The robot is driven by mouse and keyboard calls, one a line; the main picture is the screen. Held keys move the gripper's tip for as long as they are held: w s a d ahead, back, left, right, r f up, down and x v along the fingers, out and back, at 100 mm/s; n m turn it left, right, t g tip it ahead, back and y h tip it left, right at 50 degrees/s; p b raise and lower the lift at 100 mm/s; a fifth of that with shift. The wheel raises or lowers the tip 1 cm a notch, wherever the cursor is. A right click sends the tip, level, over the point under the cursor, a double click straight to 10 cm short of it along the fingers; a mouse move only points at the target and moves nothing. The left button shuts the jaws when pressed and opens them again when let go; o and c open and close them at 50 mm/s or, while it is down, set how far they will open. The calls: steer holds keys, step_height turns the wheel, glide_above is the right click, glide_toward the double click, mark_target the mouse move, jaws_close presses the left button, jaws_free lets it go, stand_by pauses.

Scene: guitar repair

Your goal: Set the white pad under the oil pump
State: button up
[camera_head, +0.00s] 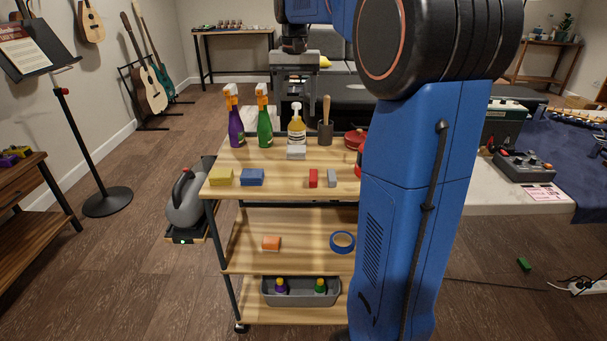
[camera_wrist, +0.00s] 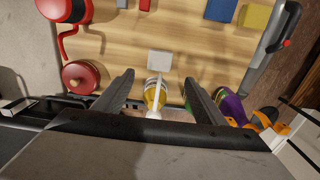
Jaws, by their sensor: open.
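The oil pump (camera_head: 297,127) is a clear bottle of yellow liquid with a white pump head, standing upright on the cart's top shelf. The white pad (camera_head: 296,152) is a small pale block lying flat just in front of the bottle; I cannot tell whether they touch. My gripper (camera_head: 293,95) is open and empty, pointing down above the back of the cart. In the wrist view the bottle (camera_wrist: 153,97) appears between my two fingers (camera_wrist: 158,76), and the pad (camera_wrist: 159,61) lies just past the fingertips. Whether the fingers are level with the bottle is unclear.
A purple spray bottle (camera_head: 235,122) and green spray bottle (camera_head: 264,120) stand left of the pump. A brush holder (camera_head: 325,133) and red pot (camera_head: 354,138) are right. Yellow (camera_head: 221,176), blue (camera_head: 252,177), red (camera_head: 313,178) and grey (camera_head: 332,178) blocks line the front.

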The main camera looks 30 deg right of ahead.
steer(key=s+a+f+n+t, duration=0.1)
steer(key=s+a+f+n, duration=0.1)
steer(key=s+a, duration=0.45)
steer(key=s+a+f+n+t, duration=0.1)
steer(key=s+a+f, duration=0.25)
steer(key=s, duration=0.55)
steer(key=s+a+f+n+t, duration=0.1)
steer(key=s+a+f+n, duration=0.1)
steer(key=s+f, duration=0.3)
steer(key=s+a+f+n+t, duration=0.1)
steer(key=s+a+f, duration=0.2)
steer(key=s+f, duration=0.3)
steer(key=s, duration=0.3)
steer(key=shift+s+a+f+n+t, duration=0.15)
steer(key=shift+s+a+n+t, duration=0.2)
steer(key=shift+a+n+t, duration=0.05)
